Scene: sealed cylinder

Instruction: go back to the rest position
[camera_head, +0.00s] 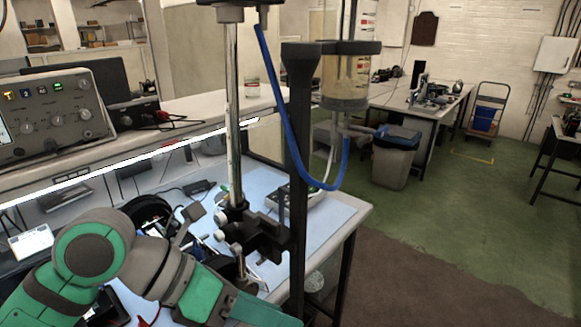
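My green and grey arm (95,255) fills the lower left corner, bent in front of the workbench (335,222). Its far links run down toward the bottom edge, and I cannot make out my gripper in this view. My arm is apart from the cylinder in the picture.
A metal rod stand (232,120) with a black clamp and a dark post (298,170) stand close ahead. An instrument box (52,115) sits on the left shelf. A grey bin (395,160) stands behind. Green floor (450,215) is open at the right.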

